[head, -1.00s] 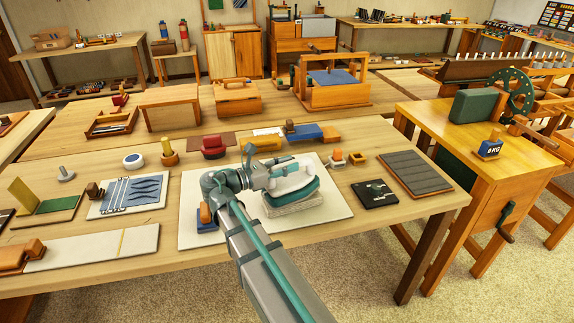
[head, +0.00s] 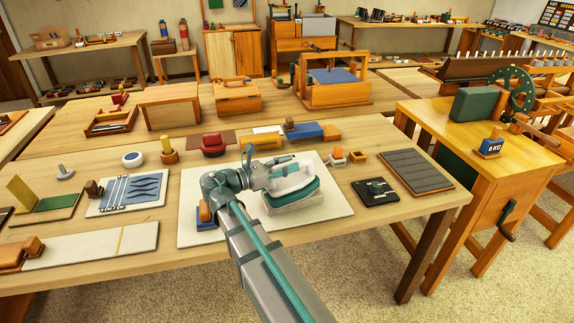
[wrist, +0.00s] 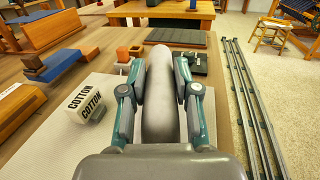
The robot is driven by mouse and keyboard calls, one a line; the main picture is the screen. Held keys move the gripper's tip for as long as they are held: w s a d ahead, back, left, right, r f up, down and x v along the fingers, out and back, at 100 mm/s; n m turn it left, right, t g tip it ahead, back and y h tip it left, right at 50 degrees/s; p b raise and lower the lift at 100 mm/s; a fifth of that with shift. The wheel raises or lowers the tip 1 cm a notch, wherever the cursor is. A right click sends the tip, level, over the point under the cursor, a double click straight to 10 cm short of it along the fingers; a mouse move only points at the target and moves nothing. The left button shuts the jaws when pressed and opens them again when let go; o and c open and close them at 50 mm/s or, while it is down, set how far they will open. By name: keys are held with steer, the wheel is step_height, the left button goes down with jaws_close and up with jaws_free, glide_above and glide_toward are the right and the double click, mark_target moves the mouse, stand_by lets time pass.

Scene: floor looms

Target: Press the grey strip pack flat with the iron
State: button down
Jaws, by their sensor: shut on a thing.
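The iron looks to be touching the pack. My gripper (wrist: 160,88) is shut on the iron's grey rounded handle (wrist: 160,105), one finger on each side. A white block marked COTTON (wrist: 87,98) shows left of the fingers in the wrist view. The pack is hidden in the wrist view.
The white board (head: 335,208) has bare room right of the iron. A blue block with an orange top (head: 205,216) stands close left of my wrist. A black plate (head: 376,190) and a grey ribbed panel (head: 416,172) lie to the right.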

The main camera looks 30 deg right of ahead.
steer(key=shift+f, duration=0.4)
stand_by(3.6)
steer(key=shift+r, duration=0.15)
step_height(320, 180, up, 7)
steer(key=p, duration=0.7)
steer(key=shift+p, duration=0.35)
